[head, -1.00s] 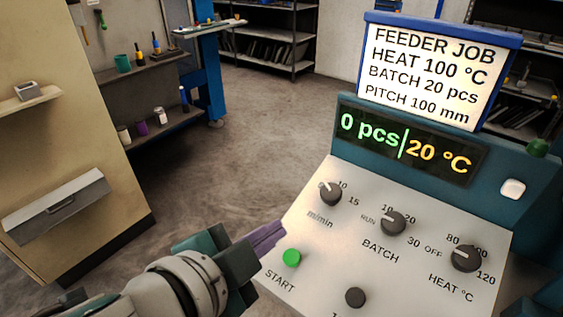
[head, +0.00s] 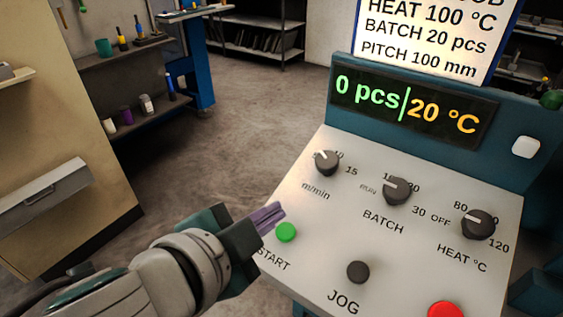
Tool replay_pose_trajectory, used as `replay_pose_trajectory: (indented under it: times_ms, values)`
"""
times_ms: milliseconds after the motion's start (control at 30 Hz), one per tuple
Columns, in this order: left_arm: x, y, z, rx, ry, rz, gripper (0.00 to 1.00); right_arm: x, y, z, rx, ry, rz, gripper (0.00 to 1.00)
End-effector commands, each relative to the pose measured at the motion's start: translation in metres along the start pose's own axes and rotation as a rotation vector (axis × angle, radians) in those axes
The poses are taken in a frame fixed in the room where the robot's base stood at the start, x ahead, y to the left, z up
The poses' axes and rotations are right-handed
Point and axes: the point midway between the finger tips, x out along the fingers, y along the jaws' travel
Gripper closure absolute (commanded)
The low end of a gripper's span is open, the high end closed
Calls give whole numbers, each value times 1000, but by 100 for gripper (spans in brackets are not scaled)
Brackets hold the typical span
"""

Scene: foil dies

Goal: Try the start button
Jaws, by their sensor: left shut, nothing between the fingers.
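The green START button (head: 286,232) is at the left edge of the sloping light-grey panel (head: 314,263). My left gripper (head: 280,211) is shut and empty. Its purple fingertips are just above and left of the button in the picture; I cannot tell whether they touch the panel. The display (head: 411,108) reads "0 pcs" in green and "20 °C" in yellow. My right gripper is not in view.
The panel also carries the m/min knob (head: 327,163), the BATCH knob (head: 397,191), the HEAT knob (head: 477,224), a dark JOG button (head: 358,272) and a red button (head: 445,310) at the bottom edge. A beige cabinet (head: 60,140) stands at left. Open floor lies between.

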Motion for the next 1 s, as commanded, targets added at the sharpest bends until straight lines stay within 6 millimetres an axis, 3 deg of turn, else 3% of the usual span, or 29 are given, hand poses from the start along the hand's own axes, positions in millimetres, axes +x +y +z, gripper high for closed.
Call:
replay_pose_trajectory:
  times_ms: [33,300,1000]
  values:
    - [8,8,8,0,0,0,100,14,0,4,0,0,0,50]
    - [23,17,18,-1,0,0,100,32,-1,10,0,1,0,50]
    - [25,18,18,0,-1,0,100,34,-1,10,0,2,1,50]
